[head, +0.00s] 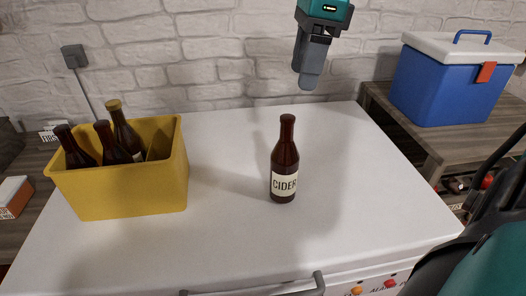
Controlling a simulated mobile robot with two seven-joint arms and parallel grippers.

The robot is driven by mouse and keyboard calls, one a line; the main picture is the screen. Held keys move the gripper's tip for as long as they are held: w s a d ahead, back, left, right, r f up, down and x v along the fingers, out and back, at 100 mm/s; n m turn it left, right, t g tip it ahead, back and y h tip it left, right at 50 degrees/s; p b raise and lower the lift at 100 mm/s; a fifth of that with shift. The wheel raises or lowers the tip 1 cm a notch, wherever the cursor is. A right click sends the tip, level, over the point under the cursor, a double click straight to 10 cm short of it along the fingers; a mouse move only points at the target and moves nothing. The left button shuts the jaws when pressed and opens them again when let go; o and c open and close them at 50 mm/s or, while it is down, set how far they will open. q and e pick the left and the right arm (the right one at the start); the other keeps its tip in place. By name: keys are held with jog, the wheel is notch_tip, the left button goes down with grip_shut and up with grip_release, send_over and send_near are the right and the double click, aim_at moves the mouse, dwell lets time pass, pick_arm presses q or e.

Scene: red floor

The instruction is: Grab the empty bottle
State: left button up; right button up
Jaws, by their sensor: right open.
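A dark brown bottle (285,165) with a cream label reading CIDER stands upright on the white top (225,245). I cannot tell from here whether it holds liquid. My right gripper (308,84) is open and empty, pointing down above the back edge of the white top. It is higher in the picture than the bottle, slightly to its right and apart from it. Its fingers show nearly edge-on. My left gripper is not in view.
A yellow crate (135,192) with several brown bottles stands on the left. A blue cooler (446,88) with a white lid sits on a wooden surface at right. A brick wall rises behind. The white top around the cider bottle is clear.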

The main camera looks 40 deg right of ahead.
aim_at(288, 116)
jog(key=f, duration=0.4)
jog(key=a+f, duration=0.1)
jog(key=f, duration=0.2)
jog(key=shift+w+b, duration=0.35)
jog(key=shift+b, duration=0.05)
jog(key=shift+w+a+f, duration=0.15)
jog(key=shift+w+f, duration=0.05)
jog(key=shift+f, duration=0.75)
jog(key=shift+w+a+f, duration=0.1)
jog(key=shift+w+f, duration=0.05)
jog(key=shift+f, duration=0.8)
jog(key=shift+w+a+f, duration=0.15)
jog(key=shift+w+f, duration=0.05)
jog(key=shift+f, duration=0.75)
grip_shut()
